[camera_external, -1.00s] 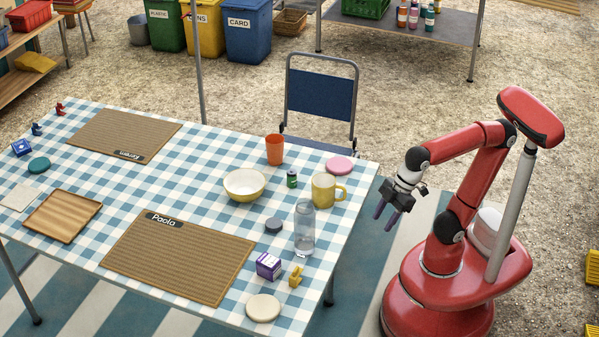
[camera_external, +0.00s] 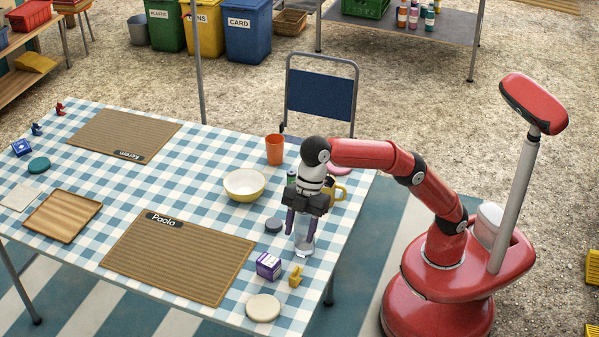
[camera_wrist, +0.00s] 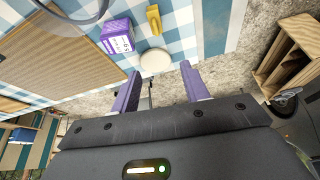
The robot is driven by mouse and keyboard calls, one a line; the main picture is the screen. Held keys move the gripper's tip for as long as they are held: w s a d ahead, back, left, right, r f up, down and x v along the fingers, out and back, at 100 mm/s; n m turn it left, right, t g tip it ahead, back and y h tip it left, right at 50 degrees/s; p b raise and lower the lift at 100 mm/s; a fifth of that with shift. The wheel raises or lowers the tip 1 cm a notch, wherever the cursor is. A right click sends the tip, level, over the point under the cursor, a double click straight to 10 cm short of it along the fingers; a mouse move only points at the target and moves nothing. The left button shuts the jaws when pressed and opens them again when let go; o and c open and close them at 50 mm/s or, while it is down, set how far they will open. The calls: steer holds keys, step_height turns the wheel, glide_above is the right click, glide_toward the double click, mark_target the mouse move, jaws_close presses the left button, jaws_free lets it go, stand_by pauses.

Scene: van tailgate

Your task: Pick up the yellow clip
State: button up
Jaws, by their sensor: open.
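The yellow clip (camera_external: 296,275) lies on the checked tablecloth near the table's right front edge, just right of a purple box (camera_external: 268,265). It also shows near the top of the wrist view (camera_wrist: 154,19). My gripper (camera_external: 302,233) is open and empty, with its purple fingers pointing down. In the external view it appears in front of the clear glass (camera_external: 305,246) and partly covers it; whether it touches the glass I cannot tell. In the wrist view the two fingertips (camera_wrist: 158,75) are apart, with the clip beyond them.
A round cream disc (camera_external: 263,308) lies just in front of the clip. A grey puck (camera_external: 274,225), a yellow bowl (camera_external: 244,186) and an orange cup (camera_external: 275,149) stand further back. The yellow mug (camera_external: 341,188) is partly hidden by my arm. The Paola mat (camera_external: 185,262) lies left.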

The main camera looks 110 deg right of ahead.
steer(key=b, duration=0.2)
glide_toward(296, 269)
steer(key=x, duration=0.4)
steer(key=shift+f, duration=0.35)
steer(key=x, duration=0.7)
steer(key=shift+f, duration=0.15)
jaws_close()
